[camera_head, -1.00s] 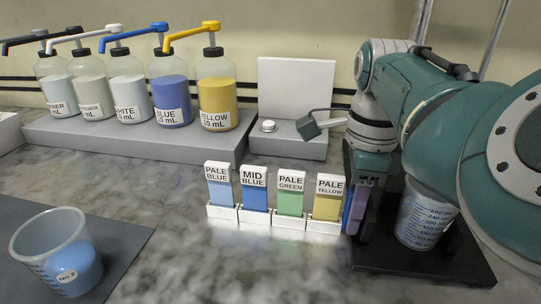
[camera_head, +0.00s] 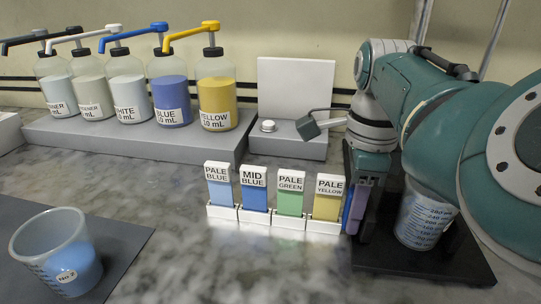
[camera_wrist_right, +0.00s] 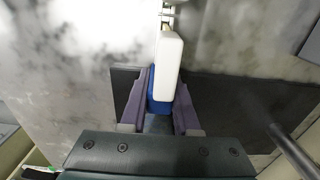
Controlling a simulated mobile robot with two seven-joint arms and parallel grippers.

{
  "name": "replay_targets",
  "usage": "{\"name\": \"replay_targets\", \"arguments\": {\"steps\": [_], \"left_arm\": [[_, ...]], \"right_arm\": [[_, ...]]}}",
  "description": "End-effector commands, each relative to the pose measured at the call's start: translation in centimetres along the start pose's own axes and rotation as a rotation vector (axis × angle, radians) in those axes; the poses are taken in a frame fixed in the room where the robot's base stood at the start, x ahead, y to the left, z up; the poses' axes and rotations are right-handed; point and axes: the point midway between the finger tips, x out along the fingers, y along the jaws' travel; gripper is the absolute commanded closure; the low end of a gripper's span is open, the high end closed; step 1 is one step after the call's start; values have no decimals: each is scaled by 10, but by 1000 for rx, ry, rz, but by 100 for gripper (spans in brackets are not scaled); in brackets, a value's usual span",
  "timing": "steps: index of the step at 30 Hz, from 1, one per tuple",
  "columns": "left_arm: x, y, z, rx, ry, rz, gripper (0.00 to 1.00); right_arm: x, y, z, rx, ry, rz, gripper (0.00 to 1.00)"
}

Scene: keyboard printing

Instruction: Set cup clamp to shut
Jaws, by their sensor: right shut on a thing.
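My right gripper (camera_head: 357,205) points down at the left edge of a black base plate (camera_head: 425,265). A clear measuring cup (camera_head: 420,222) with blue markings stands on that plate, partly hidden by my right arm. In the right wrist view my purple fingers (camera_wrist_right: 163,88) are closed around a piece with a white upper part (camera_wrist_right: 168,65) and blue below it (camera_wrist_right: 157,103), over the black plate. This may be the clamp's handle; I cannot tell for sure. The clamp's jaws are not clearly visible. My left gripper is not in view.
Several colour cards in white holders (camera_head: 271,217) stand just left of my right gripper. Behind are a grey stand (camera_head: 290,146) and several pump bottles (camera_head: 217,95). A cup of blue liquid (camera_head: 70,262) stands on a dark mat (camera_head: 125,243) at front left. The middle front is clear.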

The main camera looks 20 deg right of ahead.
Motion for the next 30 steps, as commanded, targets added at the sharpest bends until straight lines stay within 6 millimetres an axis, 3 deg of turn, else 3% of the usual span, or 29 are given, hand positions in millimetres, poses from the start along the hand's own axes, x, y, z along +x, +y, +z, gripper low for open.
{"name": "replay_targets", "arguments": {"steps": [9,18,26,27,30], "left_arm": [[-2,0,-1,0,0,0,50],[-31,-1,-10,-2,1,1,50],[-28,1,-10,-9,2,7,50],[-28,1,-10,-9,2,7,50],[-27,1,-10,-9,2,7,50]], "right_arm": [[-2,0,-1,0,0,2,100],[-4,0,-40,2,2,3,100],[-1,0,-41,0,2,2,100],[-1,0,-41,0,2,2,67],[-1,0,-40,0,2,1,56]]}}
